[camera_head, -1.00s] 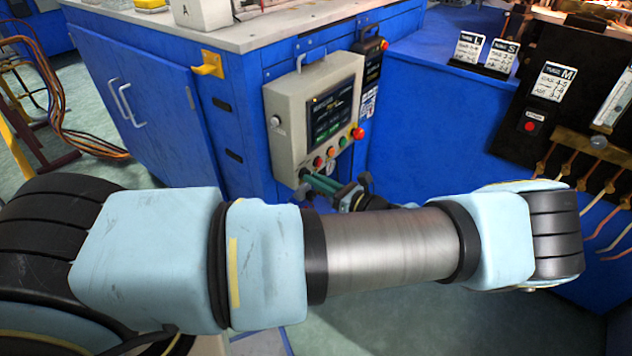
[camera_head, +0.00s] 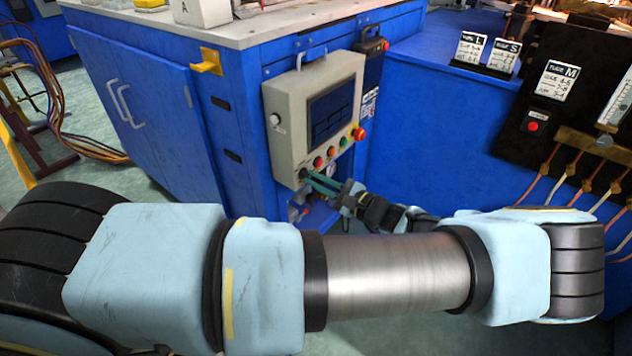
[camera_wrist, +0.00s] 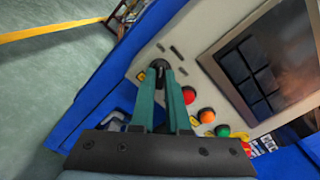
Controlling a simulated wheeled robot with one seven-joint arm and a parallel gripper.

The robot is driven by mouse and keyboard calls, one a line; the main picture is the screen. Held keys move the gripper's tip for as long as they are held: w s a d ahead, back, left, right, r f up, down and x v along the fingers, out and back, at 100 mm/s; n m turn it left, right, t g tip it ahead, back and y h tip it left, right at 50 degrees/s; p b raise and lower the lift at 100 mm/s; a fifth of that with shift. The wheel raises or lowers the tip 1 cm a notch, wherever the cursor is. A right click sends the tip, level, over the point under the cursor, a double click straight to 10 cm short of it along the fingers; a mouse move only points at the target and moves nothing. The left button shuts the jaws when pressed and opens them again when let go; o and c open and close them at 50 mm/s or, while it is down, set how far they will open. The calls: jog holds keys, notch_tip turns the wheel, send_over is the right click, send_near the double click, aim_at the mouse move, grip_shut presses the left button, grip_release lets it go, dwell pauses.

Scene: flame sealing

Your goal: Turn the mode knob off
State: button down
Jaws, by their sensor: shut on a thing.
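The grey control panel (camera_head: 289,108) is mounted on the front of the blue cabinet. Its mode knob, a small black knob (camera_wrist: 160,66), sits at the panel's lower left corner. My gripper (camera_wrist: 160,75) has its two green fingers shut around the knob, and they hide part of it. In the head view my gripper (camera_head: 309,176) reaches the panel's lower edge from the right. The panel's screen (camera_head: 332,117) looks dark, with faint tiles, and it also shows in the wrist view (camera_wrist: 250,75).
Red (camera_wrist: 188,95), orange (camera_wrist: 206,115) and green (camera_wrist: 223,130) buttons run in a row close beside the fingers. A red knob (camera_head: 359,133) stands out at the panel's right. Blue cabinet walls lie around the panel; open floor is at the left.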

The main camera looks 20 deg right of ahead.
jog(key=shift+n, duration=0.5)
jog(key=c, duration=0.9)
grip_release()
jog(key=b+v, duration=0.2)
jog(key=v, duration=0.9)
